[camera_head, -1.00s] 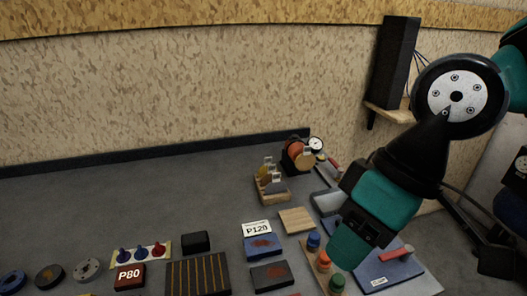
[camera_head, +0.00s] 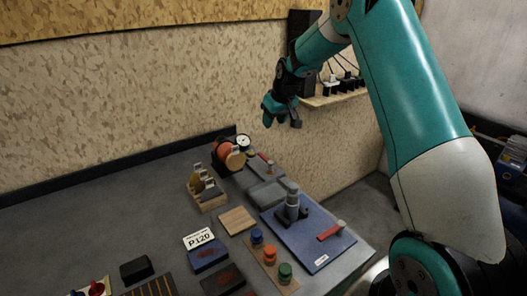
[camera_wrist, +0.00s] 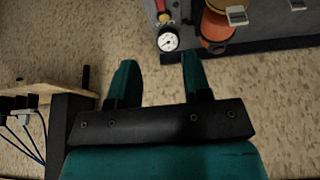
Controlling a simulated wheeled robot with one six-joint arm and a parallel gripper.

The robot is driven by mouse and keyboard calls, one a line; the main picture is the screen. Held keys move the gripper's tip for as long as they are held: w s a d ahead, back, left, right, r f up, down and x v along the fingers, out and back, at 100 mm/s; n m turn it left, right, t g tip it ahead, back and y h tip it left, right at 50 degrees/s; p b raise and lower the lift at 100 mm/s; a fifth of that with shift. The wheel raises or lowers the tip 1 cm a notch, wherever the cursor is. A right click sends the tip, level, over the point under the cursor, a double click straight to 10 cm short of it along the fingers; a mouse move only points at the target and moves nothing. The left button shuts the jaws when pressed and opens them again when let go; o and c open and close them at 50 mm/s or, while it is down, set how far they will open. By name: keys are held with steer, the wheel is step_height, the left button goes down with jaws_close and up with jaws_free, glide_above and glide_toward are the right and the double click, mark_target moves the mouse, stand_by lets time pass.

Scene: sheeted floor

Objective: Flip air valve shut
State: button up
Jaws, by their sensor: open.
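Two red-handled parts show in the head view, and I cannot tell for certain which is the air valve. One red lever (camera_head: 265,159) lies at the far right of the bench beside a round white gauge (camera_head: 243,141). The other red handle (camera_head: 331,231) lies on a blue board (camera_head: 318,254) at the near right. The gauge also shows in the wrist view (camera_wrist: 168,41), just beyond my fingers. My gripper (camera_head: 282,116) hangs empty in the air above the far end of the bench, apart from both handles. Its two fingers are spread in the wrist view (camera_wrist: 160,75).
A wooden shelf (camera_head: 340,96) with black plugs is on the wall right of my gripper. An orange-red reel (camera_head: 228,156) stands left of the gauge. A grey upright tool (camera_head: 292,203) stands on the blue board. Coloured-capped bottles (camera_head: 270,254) line the board's left.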

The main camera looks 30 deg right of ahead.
mark_target(262, 155)
steer(key=p+x, duration=0.4)
steer(key=x, duration=1.3)
steer(key=shift+f, duration=0.1)
steer(key=shift+d, duration=0.1)
jaws_close()
